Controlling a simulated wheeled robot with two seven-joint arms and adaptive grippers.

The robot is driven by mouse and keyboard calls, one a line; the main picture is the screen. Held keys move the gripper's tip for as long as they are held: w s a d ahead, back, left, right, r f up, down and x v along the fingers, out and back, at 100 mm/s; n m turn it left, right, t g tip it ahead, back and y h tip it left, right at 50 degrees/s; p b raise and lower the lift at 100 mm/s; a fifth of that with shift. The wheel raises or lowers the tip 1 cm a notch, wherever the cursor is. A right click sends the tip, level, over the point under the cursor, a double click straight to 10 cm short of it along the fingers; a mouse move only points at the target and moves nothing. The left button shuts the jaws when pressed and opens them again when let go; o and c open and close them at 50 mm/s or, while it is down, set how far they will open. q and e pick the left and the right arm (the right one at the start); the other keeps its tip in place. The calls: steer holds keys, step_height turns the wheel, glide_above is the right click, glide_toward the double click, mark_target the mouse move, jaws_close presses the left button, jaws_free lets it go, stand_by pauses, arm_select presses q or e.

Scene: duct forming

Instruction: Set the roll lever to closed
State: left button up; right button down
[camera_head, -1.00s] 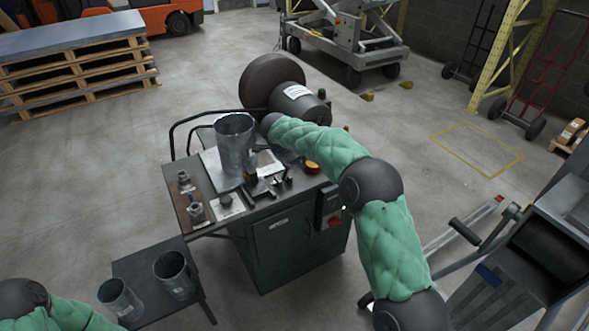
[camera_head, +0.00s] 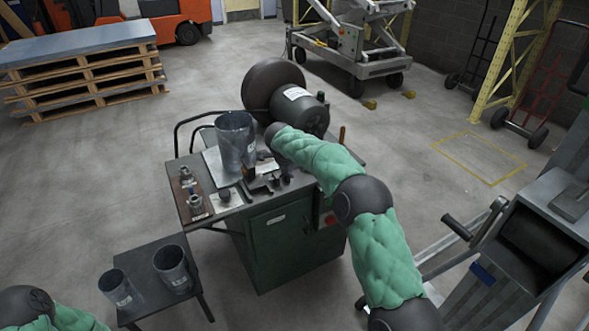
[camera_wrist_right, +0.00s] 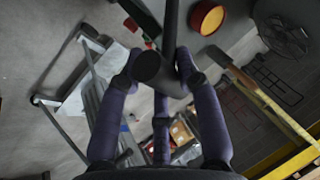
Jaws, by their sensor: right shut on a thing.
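My right gripper (camera_wrist_right: 158,75) is shut on a dark lever (camera_wrist_right: 170,30) with a rounded end, which looks like the roll lever; its two fingers stand on either side of it. The fingers and the lever are small and partly hidden there, so the lever's setting cannot be told. My left arm shows at the lower left; its gripper is out of the picture.
Small fittings (camera_head: 195,200) lie on the machine's left shelf. Two metal duct pieces (camera_head: 172,268) (camera_head: 118,288) stand on a low dark table (camera_head: 150,252). A red-and-yellow button (camera_wrist_right: 207,17) is near the right gripper. A grey machine with a black-gripped handle (camera_head: 457,228) stands at right.

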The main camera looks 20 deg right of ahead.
steer(key=shift+s+f, duration=0.2)
steer(key=shift+f, duration=0.3)
steer(key=c, duration=0.8)
jaws_free()
steer(key=shift+c, duration=0.2)
steer(key=shift+w+r, duration=0.1)
steer(key=shift+r, duration=0.05)
steer(key=shift+r, duration=0.1)
steer(key=shift+a+r, duration=0.2)
steer(key=shift+r, duration=0.25)
steer(key=v, duration=1.1)
steer(key=shift+f, duration=0.25)
